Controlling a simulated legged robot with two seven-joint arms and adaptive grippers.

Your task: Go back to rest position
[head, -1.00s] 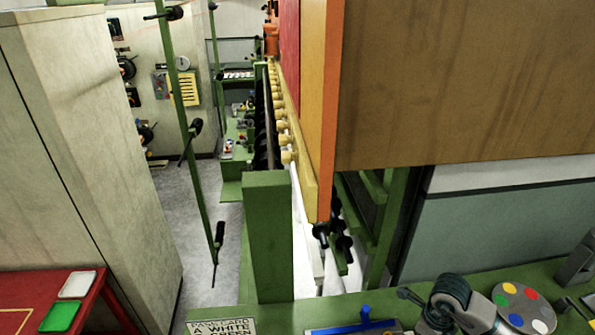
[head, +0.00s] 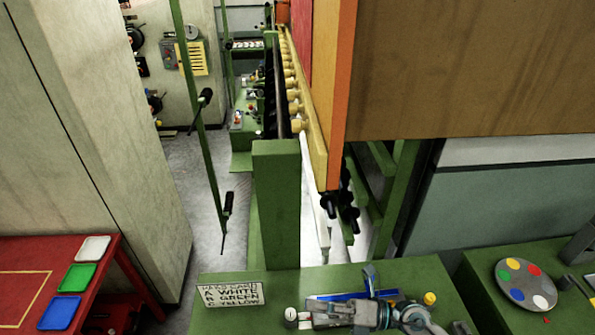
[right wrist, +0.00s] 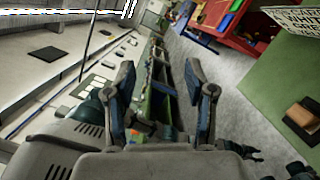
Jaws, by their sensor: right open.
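My right gripper (head: 372,299) is low in the head view, over the green bench (head: 425,277) in front of me. In the right wrist view its two blue-padded fingers stand wide apart with nothing between them (right wrist: 160,68). Beyond them are the floor and the aisle. My left gripper is not in view.
A disc with coloured spots (head: 526,284) is at the right. A red table (head: 28,255) holds white (head: 93,248), green (head: 78,276) and blue (head: 60,311) trays. A green post (head: 276,205) rises ahead.

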